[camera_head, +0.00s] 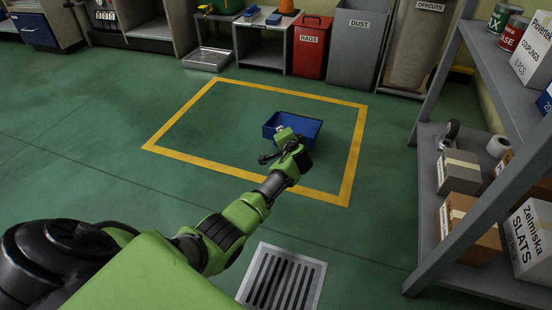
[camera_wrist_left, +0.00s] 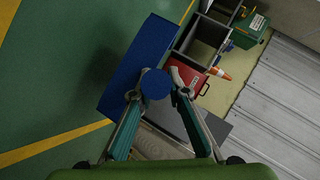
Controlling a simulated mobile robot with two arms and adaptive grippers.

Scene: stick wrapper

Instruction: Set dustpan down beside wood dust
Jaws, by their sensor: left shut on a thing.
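The blue dustpan (camera_head: 304,126) shows in the head view at the end of my left arm, over the yellow-outlined floor area. Its open pan faces up. In the left wrist view its long blue body (camera_wrist_left: 137,52) reaches away from my left gripper (camera_wrist_left: 157,95). Both fingers are shut on its round blue handle end (camera_wrist_left: 155,83). In the head view my left gripper (camera_head: 284,148) covers part of the dustpan's near side. I cannot tell whether the pan touches the floor. No wood dust can be made out clearly. My right gripper is not in view.
A yellow line (camera_head: 180,155) outlines the bare floor area. Behind it stand a red rags bin (camera_head: 312,50), a grey dust bin (camera_head: 356,50) and an offcuts bin (camera_head: 418,45). A grey shelf (camera_head: 440,240) stands at right. A floor grate (camera_head: 282,278) lies in front.

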